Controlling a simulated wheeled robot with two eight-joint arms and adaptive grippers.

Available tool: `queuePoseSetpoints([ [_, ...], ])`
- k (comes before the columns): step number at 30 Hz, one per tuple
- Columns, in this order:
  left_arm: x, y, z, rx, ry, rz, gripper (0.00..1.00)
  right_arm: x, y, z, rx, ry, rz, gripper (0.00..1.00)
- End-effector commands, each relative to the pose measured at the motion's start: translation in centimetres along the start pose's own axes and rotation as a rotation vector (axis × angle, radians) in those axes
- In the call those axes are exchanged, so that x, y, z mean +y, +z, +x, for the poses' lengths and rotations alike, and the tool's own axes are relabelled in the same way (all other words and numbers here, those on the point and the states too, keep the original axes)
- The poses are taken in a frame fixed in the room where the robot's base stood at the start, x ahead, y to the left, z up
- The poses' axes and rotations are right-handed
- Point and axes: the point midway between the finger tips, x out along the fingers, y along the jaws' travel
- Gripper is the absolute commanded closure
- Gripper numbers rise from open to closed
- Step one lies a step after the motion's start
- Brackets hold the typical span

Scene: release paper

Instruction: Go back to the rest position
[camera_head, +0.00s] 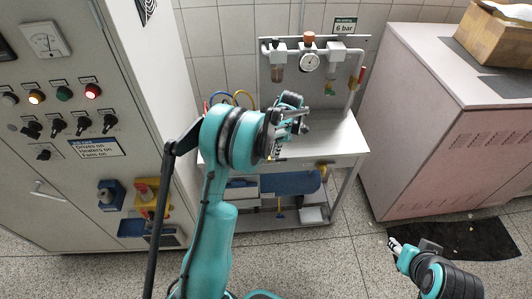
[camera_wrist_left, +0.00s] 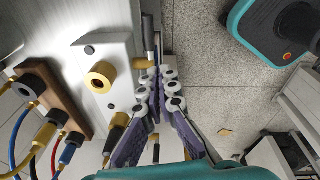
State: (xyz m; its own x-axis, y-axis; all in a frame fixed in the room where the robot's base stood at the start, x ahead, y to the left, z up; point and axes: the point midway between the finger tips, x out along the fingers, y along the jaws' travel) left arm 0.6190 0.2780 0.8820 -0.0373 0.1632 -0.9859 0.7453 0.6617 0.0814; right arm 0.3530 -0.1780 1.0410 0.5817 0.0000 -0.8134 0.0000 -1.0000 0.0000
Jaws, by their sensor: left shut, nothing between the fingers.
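My left arm rises through the middle of the head view, and its gripper (camera_head: 300,114) is over the workbench (camera_head: 330,145), in front of the wall panel. In the left wrist view the fingers of this gripper (camera_wrist_left: 160,72) are together with nothing held between them. They are close to a pale block with a brass ring (camera_wrist_left: 101,77); I cannot tell whether they touch it. My right gripper (camera_head: 394,244) is low at the right of the head view, over the floor near a dark mat. It is too small to tell whether its fingers are open or shut.
A control cabinet (camera_head: 60,185) stands on the left and a large pale cabinet (camera_head: 420,130) on the right, with a cardboard box (camera_head: 495,40) on top. A gauge (camera_head: 310,62) is on the panel. Coloured hoses (camera_wrist_left: 67,155) run beside the left gripper. The dark mat (camera_head: 470,238) lies on the floor.

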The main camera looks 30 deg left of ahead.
Motion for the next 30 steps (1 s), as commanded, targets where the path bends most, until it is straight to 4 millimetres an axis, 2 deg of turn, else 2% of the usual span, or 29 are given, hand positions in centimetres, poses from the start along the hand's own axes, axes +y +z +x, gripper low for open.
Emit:
queuePoseSetpoints([
  [1,-0.2,1.1,-0.6,0.0,0.001,0.002,1.0,0.0,-0.3,-0.4,0.0,0.0,0.0,0.6],
  [6,-0.7,3.2,-1.4,0.0,0.001,0.001,1.0,0.0,-0.5,-0.7,0.0,0.0,0.0,0.6],
  [10,-0.8,3.9,-1.6,0.001,0.001,-0.001,1.0,0.0,-0.6,-0.8,0.0,0.0,0.0,0.6],
  [17,-1.0,3.9,-2.0,-0.003,0.004,0.015,1.0,0.0,-0.6,-0.8,0.0,0.0,0.0,0.6],
  [20,-1.5,3.4,-3.7,-0.021,0.019,0.094,1.0,0.0,-0.6,-0.8,0.0,0.0,0.0,0.6],
  [23,-2.7,2.3,-6.7,-0.054,0.054,0.253,1.0,0.0,-0.5,-0.7,0.0,0.0,0.0,0.6],
  [27,-5.4,0.1,-11.4,-0.103,0.132,0.551,1.0,0.0,-0.5,-0.6,0.0,0.0,0.0,0.6],
  [30,-7.7,-1.7,-14.1,-0.126,0.2,0.766,1.0,0.0,-0.4,-0.6,0.0,0.0,0.0,0.6],
])
